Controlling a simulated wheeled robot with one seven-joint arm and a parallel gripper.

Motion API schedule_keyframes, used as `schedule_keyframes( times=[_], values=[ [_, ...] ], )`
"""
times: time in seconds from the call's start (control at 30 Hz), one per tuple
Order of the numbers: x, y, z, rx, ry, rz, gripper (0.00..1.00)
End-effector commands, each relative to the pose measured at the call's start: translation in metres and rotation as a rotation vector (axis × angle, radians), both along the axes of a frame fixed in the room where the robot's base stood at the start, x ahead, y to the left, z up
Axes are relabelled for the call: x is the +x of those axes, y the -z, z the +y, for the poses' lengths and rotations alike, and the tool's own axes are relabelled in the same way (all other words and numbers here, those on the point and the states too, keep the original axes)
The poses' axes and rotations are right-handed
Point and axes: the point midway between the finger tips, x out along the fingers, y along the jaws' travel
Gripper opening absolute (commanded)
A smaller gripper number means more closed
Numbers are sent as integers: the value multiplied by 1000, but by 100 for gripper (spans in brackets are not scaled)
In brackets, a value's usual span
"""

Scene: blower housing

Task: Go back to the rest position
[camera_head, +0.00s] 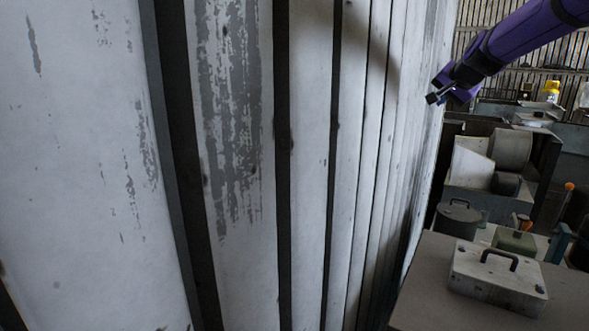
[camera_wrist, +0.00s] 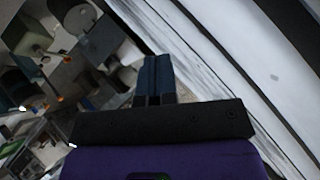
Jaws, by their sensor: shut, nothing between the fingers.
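My gripper (camera_head: 436,97) hangs at the upper right of the head view, at the end of my purple arm, close to the right edge of the pale panelled wall. In the wrist view my gripper (camera_wrist: 157,75) shows as two dark blue fingers side by side, pressed together with nothing between them. The blower housing (camera_head: 510,150) stands below and to the right of my gripper in the head view, pale and curved inside a dark frame. My gripper is apart from it.
A tall white panelled wall (camera_head: 85,150) with peeling paint fills the left and middle. A table (camera_head: 425,292) at the lower right bears a grey box with a handle (camera_head: 497,277). A dark lidded pot (camera_head: 458,218) and a green container (camera_head: 514,240) stand behind. A yellow bottle (camera_head: 551,91) stands farther back.

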Motion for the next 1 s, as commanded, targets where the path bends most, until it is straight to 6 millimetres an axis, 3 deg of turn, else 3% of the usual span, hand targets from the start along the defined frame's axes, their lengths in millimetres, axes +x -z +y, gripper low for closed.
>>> schedule_keyframes(
  times=[0.03, 0.2, 0.47, 0.8, 1.0],
  values=[
    [-23, -6, 10, -21, -30, 14, 0],
    [-97, -10, 37, -106, -133, 81, 0],
    [-215, 3, 68, -237, -283, 182, 0],
    [-365, 53, 85, -411, -463, 319, 0],
    [-433, 89, 85, -499, -545, 389, 0]
  ],
)
